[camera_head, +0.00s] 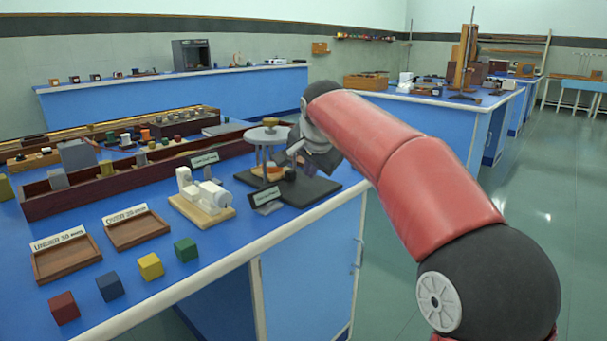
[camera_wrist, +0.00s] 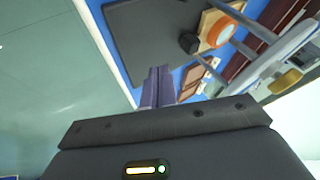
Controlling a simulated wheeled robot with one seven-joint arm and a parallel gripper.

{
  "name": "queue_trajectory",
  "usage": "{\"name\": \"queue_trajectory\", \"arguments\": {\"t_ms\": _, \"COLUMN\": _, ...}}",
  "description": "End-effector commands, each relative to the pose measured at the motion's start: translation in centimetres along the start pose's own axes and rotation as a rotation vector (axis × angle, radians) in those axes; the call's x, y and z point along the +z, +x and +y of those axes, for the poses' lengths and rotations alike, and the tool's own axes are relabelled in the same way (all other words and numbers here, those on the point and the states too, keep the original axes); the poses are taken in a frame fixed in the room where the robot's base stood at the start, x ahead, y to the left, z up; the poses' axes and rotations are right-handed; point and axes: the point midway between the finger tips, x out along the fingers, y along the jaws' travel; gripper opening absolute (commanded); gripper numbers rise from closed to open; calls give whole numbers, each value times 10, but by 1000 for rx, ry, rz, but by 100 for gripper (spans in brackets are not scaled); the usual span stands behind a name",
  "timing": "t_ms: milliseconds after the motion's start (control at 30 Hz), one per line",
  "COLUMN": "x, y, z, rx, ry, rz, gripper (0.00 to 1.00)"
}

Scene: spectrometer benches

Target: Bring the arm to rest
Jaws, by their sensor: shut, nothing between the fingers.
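My red arm reaches from the lower right over the near blue bench. In the head view my gripper (camera_head: 293,153) is above the dark board at the bench's right end, beside a stand with a round plate, and its fingertips are hard to make out. In the wrist view my gripper (camera_wrist: 158,72) is shut with its two fingers together and nothing between them. Below it lie the dark board (camera_wrist: 148,40) and an orange ring (camera_wrist: 221,32) on a wooden base.
The near bench (camera_head: 225,258) holds two wooden trays (camera_head: 68,259) (camera_head: 138,231), several coloured cubes, a white instrument (camera_head: 204,193) and a long wooden rack (camera_head: 110,190). The round-plate stand (camera_head: 268,135) is close to my gripper. Clear floor (camera_head: 395,280) lies right of the bench.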

Motion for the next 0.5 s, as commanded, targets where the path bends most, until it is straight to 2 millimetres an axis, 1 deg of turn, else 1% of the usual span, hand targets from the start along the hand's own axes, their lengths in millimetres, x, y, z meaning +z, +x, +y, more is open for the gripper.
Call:
{"name": "queue_trajectory", "arguments": {"t_ms": 33, "x": 0, "y": -13, "z": -1, "rx": -2, "ry": -1, "rz": 1, "gripper": 0}}
{"name": "queue_trajectory", "arguments": {"t_ms": 200, "x": 0, "y": -48, "z": 0, "rx": 1, "ry": 0, "rz": -1, "gripper": 0}}
{"name": "queue_trajectory", "arguments": {"t_ms": 333, "x": 0, "y": -65, "z": 0, "rx": 3, "ry": -1, "rz": -2, "gripper": 0}}
{"name": "queue_trajectory", "arguments": {"t_ms": 433, "x": 1, "y": -73, "z": 1, "rx": 4, "ry": -2, "rz": -3, "gripper": 0}}
{"name": "queue_trajectory", "arguments": {"t_ms": 500, "x": 2, "y": -77, "z": 6, "rx": 9, "ry": -11, "rz": -1, "gripper": 0}}
